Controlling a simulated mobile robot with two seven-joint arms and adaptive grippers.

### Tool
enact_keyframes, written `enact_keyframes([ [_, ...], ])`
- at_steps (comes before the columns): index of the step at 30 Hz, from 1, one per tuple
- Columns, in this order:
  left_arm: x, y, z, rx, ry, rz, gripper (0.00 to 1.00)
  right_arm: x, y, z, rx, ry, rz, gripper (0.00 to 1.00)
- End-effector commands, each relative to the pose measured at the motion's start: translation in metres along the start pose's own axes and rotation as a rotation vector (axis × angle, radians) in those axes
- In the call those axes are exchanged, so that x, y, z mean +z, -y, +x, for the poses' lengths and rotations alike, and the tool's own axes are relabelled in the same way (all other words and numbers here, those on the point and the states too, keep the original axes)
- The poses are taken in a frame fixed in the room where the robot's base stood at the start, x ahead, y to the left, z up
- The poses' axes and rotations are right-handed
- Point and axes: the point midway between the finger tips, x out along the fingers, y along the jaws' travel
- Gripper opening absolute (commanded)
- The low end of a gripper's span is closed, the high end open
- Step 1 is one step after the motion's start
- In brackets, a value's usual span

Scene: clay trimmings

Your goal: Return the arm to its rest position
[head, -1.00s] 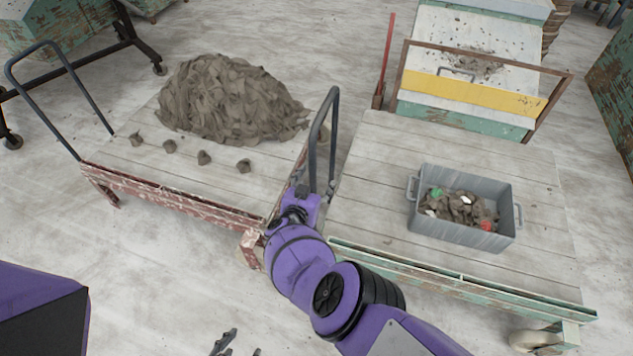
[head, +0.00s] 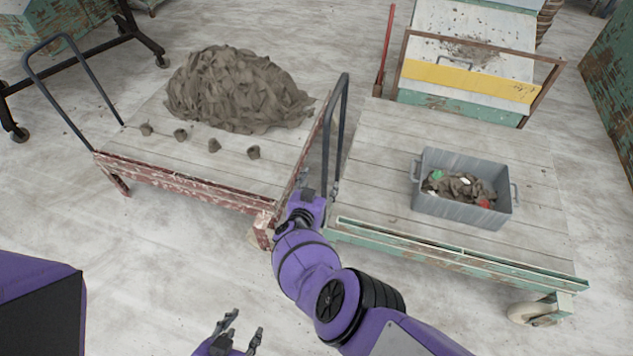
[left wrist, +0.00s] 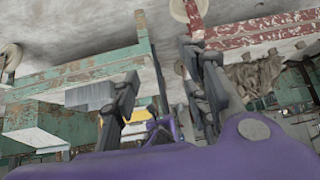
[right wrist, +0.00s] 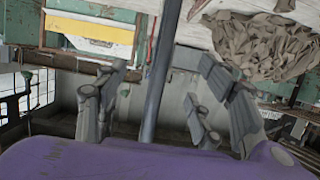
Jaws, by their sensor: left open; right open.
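My left gripper (head: 241,331) is at the bottom of the head view, over bare floor in front of the carts. Its fingers are apart and empty; they also show spread in the left wrist view (left wrist: 163,92). My right arm reaches in from the lower right of the head view. Its gripper (head: 307,192) is by the dark handle between the two carts, largely hidden by the wrist. In the right wrist view the fingers (right wrist: 155,100) are apart, with a dark bar in view between them. I cannot tell whether they touch it.
A red-edged cart (head: 190,186) holds a clay trimmings heap (head: 238,90) and several small lumps. A green-edged cart (head: 375,175) holds a grey bin (head: 455,207) of scraps. A dark handle (head: 327,130) stands between them. Floor (head: 150,270) in front is clear.

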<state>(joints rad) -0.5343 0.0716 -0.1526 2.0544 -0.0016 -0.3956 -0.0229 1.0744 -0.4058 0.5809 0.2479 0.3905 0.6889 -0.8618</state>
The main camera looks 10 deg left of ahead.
Motion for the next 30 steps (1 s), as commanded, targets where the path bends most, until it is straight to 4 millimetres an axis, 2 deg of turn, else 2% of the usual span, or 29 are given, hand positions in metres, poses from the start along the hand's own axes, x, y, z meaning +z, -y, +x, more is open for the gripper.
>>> enact_keyframes([
  [17, -0.009, -0.001, 0.001, 0.002, -0.016, 0.001, 0.41, 0.000, -0.002, -0.001, 0.000, -0.001, 0.000, 0.62],
  [20, -0.011, -0.001, 0.001, 0.002, -0.018, 0.001, 0.41, 0.003, -0.009, 0.000, 0.005, 0.000, 0.000, 0.62],
  [23, -0.015, -0.001, -0.001, 0.002, -0.023, 0.000, 0.41, 0.013, -0.039, 0.005, 0.022, 0.000, 0.002, 0.62],
  [26, -0.020, -0.001, -0.003, 0.002, -0.028, -0.003, 0.41, 0.032, -0.097, 0.006, 0.045, 0.002, 0.000, 0.62],
  [27, -0.021, -0.001, -0.005, 0.002, -0.027, -0.004, 0.41, 0.041, -0.124, 0.004, 0.052, 0.004, -0.003, 0.62],
  [30, -0.020, -0.001, -0.010, 0.003, -0.020, -0.009, 0.41, 0.061, -0.188, -0.011, 0.059, 0.017, -0.017, 0.62],
])
